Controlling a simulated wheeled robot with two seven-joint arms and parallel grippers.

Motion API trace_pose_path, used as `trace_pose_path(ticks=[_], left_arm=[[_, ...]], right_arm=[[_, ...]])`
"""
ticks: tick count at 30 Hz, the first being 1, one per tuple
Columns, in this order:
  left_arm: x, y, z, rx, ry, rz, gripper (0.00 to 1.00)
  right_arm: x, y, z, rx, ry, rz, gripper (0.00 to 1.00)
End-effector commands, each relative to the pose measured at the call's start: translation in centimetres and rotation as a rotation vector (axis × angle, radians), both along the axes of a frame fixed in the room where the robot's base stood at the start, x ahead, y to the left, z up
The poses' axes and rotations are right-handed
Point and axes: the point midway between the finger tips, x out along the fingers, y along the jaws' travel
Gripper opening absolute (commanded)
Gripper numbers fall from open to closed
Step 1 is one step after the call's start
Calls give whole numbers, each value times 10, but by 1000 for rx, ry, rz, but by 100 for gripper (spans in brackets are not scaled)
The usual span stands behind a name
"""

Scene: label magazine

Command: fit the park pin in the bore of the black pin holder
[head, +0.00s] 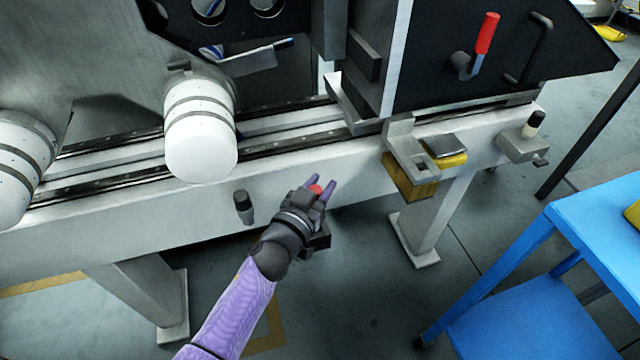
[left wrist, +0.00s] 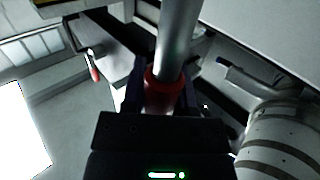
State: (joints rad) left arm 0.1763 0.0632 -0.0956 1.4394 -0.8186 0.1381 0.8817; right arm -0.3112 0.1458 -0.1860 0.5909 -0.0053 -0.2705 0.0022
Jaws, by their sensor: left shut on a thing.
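My left gripper (head: 322,184) is in front of the long white beam, its two purple fingers pointing up toward it. It is shut on the park pin, whose red part (head: 315,190) shows between the fingers. In the left wrist view the pin's bare steel shaft (left wrist: 177,40) runs up out of the picture from the red grip (left wrist: 163,92). A short dark cylinder (head: 243,207) on the beam's front face, left of the gripper, looks like the black pin holder; its bore cannot be made out. The pin is apart from it. My right gripper is not in view.
The white beam (head: 120,215) carries rails and a machine with white rollers (head: 200,140). A grey bracket with a yellow block (head: 410,180) juts out right of the gripper. A black-knobbed bracket (head: 522,140) is farther right. A blue table (head: 590,225) stands at right.

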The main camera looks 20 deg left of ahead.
Motion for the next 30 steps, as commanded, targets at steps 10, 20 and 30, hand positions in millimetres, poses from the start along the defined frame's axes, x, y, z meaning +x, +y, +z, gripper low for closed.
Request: trace_pose_path(ticks=[10,20,30], left_arm=[[0,0,-10,-1,0,0,0],[0,0,-18,-2,0,0,0],[0,0,-27,0,1,0,0]], right_arm=[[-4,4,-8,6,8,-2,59],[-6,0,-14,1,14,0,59],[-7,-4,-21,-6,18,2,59]])
